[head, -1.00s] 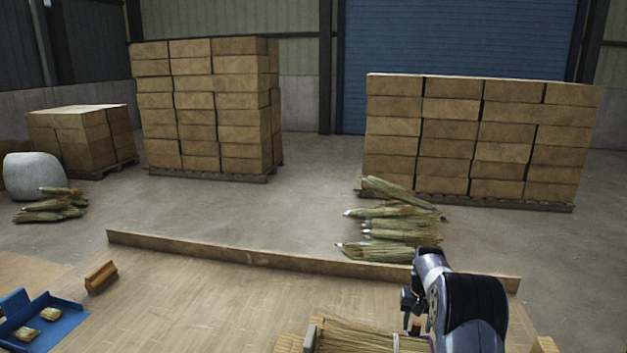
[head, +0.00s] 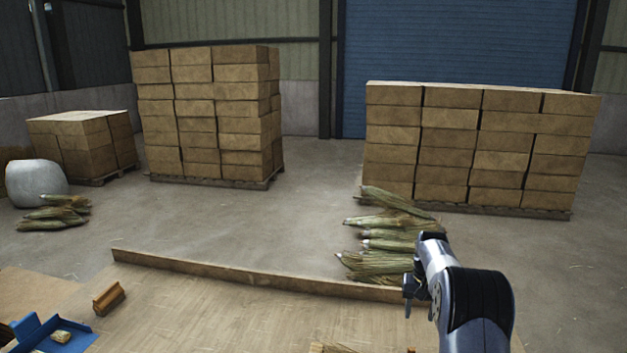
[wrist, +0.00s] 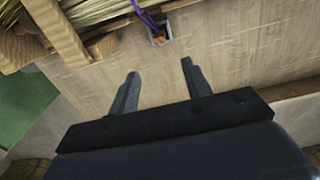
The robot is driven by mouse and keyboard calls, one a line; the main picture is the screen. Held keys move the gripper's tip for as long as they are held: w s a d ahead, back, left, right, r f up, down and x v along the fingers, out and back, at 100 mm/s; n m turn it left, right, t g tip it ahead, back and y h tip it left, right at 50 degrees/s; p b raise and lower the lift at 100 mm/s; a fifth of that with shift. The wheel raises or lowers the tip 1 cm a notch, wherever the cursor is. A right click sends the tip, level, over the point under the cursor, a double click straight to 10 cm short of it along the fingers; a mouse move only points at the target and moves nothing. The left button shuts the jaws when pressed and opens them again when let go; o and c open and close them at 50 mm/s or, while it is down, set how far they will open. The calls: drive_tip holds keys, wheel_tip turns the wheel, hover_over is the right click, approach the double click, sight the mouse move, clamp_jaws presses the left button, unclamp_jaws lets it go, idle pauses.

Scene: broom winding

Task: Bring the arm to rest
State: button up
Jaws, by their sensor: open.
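My arm (head: 468,290) rises at the lower right of the head view, bent above the workbench (head: 200,315). In the wrist view my gripper (wrist: 158,88) is open, with its two fingers apart and only bare bench surface between them. Beyond the fingertips lies a straw bundle (wrist: 95,10) in a wooden holder (wrist: 62,38). A purple strap or cord (wrist: 146,17) runs down to a small grey box-like piece (wrist: 158,38) with something orange in it. The gripper touches none of these. The fingertips do not show clearly in the head view.
A low wooden ledge (head: 250,277) edges the bench's far side. A blue tray (head: 50,335) and a small wooden block (head: 108,299) sit at left. Straw bundles (head: 385,235) lie on the floor beyond. Stacked boxes (head: 205,115) stand farther back. The bench middle is clear.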

drive_tip(key=shift+r+p, duration=0.45)
drive_tip(key=shift+r, duration=2.25)
drive_tip(key=shift+a, duration=0.1)
